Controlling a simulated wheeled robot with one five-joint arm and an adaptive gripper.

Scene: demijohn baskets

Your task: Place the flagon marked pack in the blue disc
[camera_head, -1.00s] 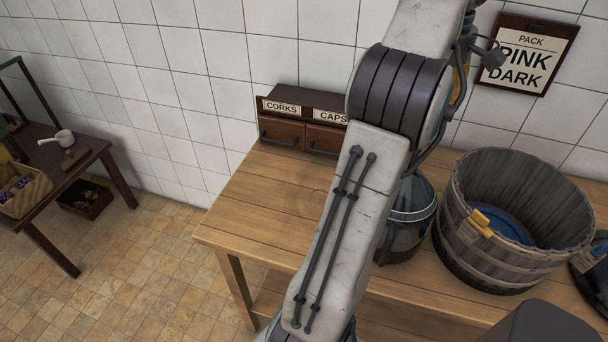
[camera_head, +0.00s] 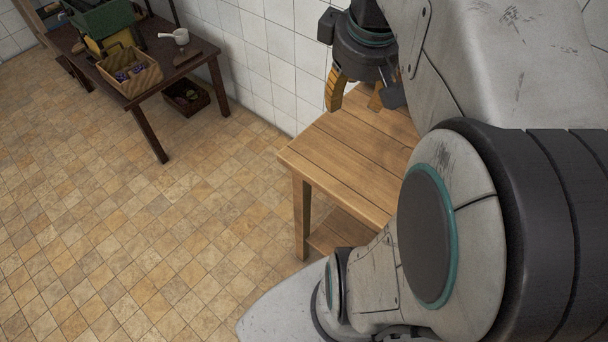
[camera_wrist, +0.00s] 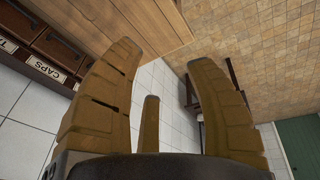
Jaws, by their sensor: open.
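My gripper (camera_head: 357,100) hangs above the left end of the wooden workbench (camera_head: 345,160) in the head view. Its tan fingers are spread with nothing between them, as the wrist view (camera_wrist: 160,75) also shows. No flagon and no blue disc is in sight now; my arm covers the right part of the head view. A second ago, a sign reading PACK, PINK DARK hung on the wall, and a wooden tub with blue inside stood on the bench.
A small crate (camera_head: 187,98) is on the floor. Drawers (camera_wrist: 66,40) labelled CAPS show in the wrist view. The tiled floor (camera_head: 130,230) is clear.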

